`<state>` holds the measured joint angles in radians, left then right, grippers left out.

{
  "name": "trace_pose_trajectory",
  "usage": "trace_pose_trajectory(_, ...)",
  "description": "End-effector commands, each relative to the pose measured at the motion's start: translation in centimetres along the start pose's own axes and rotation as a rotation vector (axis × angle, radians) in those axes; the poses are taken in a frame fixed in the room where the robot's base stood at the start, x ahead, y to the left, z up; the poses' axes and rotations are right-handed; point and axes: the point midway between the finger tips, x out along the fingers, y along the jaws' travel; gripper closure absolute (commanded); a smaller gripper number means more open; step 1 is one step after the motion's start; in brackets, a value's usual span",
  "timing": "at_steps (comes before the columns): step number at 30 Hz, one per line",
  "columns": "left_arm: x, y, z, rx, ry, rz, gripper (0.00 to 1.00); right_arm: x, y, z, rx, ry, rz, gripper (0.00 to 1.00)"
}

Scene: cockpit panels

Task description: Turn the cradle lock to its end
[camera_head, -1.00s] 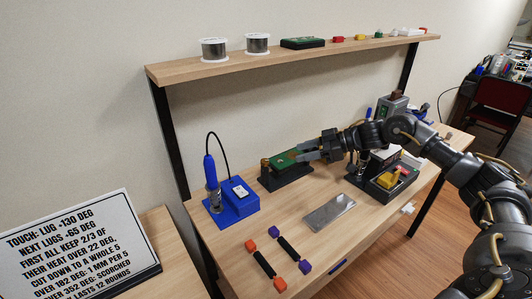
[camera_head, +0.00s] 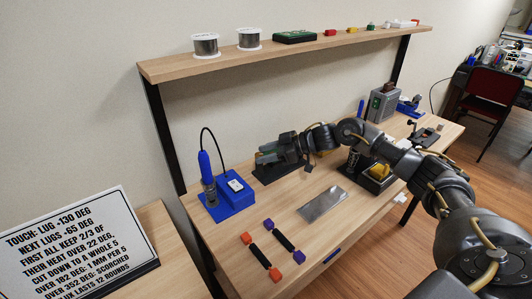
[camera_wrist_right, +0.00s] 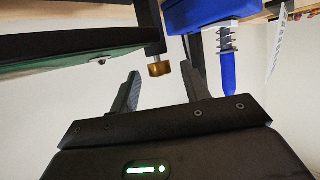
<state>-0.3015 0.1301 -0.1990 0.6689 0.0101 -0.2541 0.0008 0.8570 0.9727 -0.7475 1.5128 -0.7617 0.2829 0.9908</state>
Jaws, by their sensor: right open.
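The black cradle (camera_head: 278,176) stands on the workbench, largely covered by my right gripper (camera_head: 268,156) in the head view. In the right wrist view the cradle's dark bar (camera_wrist_right: 75,45) and the green board (camera_wrist_right: 80,62) come in from the left. A small brass knob (camera_wrist_right: 160,68), seemingly the lock, sits at the end of a black post there. My right gripper (camera_wrist_right: 162,82) is open. The knob appears between its two fingertips in the picture; I cannot tell whether they touch it. My left gripper is out of view.
A blue soldering station (camera_head: 232,197) with its upright iron (camera_head: 207,172) stands left of the cradle. A metal plate (camera_head: 322,204) and two black bars with coloured ends (camera_head: 286,236) lie in front. A shelf (camera_head: 290,47) runs above. A text sign (camera_head: 75,240) stands at left.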

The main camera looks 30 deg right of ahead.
Motion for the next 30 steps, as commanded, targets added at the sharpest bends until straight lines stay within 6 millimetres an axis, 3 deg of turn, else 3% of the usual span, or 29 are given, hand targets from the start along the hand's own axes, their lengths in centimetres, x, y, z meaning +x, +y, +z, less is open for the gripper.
trace_pose_trajectory(5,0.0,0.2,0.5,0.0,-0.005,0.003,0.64,0.0,0.0,0.0,0.0,0.0,0.0,0.53)
trace_pose_trajectory(15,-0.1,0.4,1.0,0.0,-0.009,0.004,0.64,0.0,0.0,0.0,0.0,0.0,0.0,0.97)
trace_pose_trajectory(23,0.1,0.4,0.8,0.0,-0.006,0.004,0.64,0.2,0.4,0.0,-0.033,-0.002,-0.074,0.98)
trace_pose_trajectory(28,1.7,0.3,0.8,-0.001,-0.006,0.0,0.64,0.4,0.7,0.3,-0.09,-0.003,-0.21,0.98)
trace_pose_trajectory(30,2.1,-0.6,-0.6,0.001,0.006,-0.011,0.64,0.5,0.8,0.5,-0.108,-0.004,-0.259,0.98)
